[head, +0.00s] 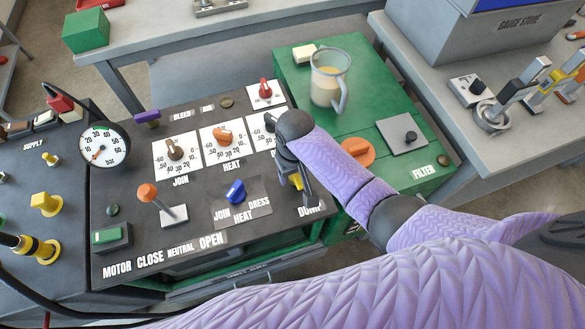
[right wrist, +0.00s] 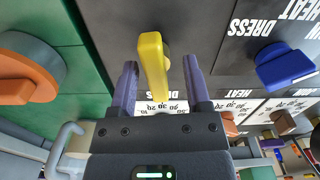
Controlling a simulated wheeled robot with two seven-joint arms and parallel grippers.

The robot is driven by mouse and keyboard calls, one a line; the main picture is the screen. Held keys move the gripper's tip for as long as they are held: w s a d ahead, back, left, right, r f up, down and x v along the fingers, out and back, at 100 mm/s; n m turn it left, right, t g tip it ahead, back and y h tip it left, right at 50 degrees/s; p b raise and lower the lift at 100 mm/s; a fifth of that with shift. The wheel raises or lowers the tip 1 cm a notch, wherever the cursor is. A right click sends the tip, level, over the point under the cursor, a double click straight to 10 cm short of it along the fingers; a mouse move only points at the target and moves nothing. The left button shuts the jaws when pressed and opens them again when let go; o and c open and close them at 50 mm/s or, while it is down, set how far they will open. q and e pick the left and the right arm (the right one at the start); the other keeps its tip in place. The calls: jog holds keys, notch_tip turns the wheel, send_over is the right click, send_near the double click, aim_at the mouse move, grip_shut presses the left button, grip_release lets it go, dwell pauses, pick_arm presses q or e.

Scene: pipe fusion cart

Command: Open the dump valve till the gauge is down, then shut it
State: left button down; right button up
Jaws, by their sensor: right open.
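The dump valve's yellow lever (right wrist: 151,62) stands between the two fingers of my right gripper (right wrist: 160,78) in the right wrist view. The fingers are open, with a gap on both sides of the lever. In the head view, my right gripper (head: 300,187) is over the DUMP label at the panel's right end and hides most of the yellow lever (head: 296,181). The round white gauge (head: 103,143) stands at the panel's left end. Its needle is too small to read surely. My left gripper is not in view.
A blue knob (head: 235,191) and an orange-topped lever (head: 148,193) stand on the dark panel. An orange knob (head: 358,151) sits on the green cart top close beside my right arm. A mug (head: 329,79) stands farther back. A grey bench (head: 460,95) is at right.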

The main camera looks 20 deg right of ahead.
jog(key=shift+a, duration=0.15)
jog(key=shift+s+r, duration=0.1)
jog(key=shift+c, duration=2)
jog(key=shift+w+d, duration=0.2)
jog(key=shift+w, duration=0.05)
grip_shut()
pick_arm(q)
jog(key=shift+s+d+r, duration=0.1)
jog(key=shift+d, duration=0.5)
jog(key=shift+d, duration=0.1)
